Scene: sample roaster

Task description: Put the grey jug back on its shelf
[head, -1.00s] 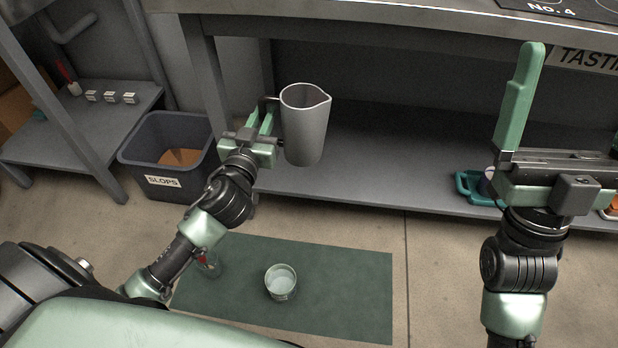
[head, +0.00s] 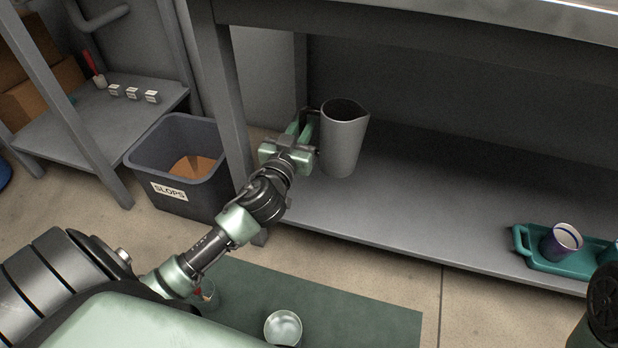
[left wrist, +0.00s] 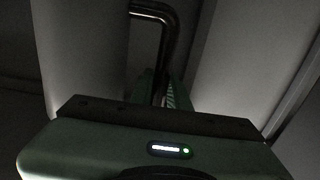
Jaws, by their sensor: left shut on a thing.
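The grey jug (head: 343,143) is upright in the head view, at the left end of the low shelf (head: 400,200) under the bench. My left gripper (head: 304,128) is at the jug's left side, shut on its handle. The handle (left wrist: 155,50) shows in the left wrist view as a dark bent bar running down between the fingers. The jug's base is seen against the shelf; I cannot tell whether it touches. My right gripper is out of view; only part of my right arm shows at the lower right.
A teal tray (head: 540,262) with a cup (head: 562,240) stands at the shelf's right. A slops bin (head: 180,165) stands left of the bench leg (head: 228,110). A glass bowl (head: 283,327) is on the green mat (head: 370,318). The shelf's middle is clear.

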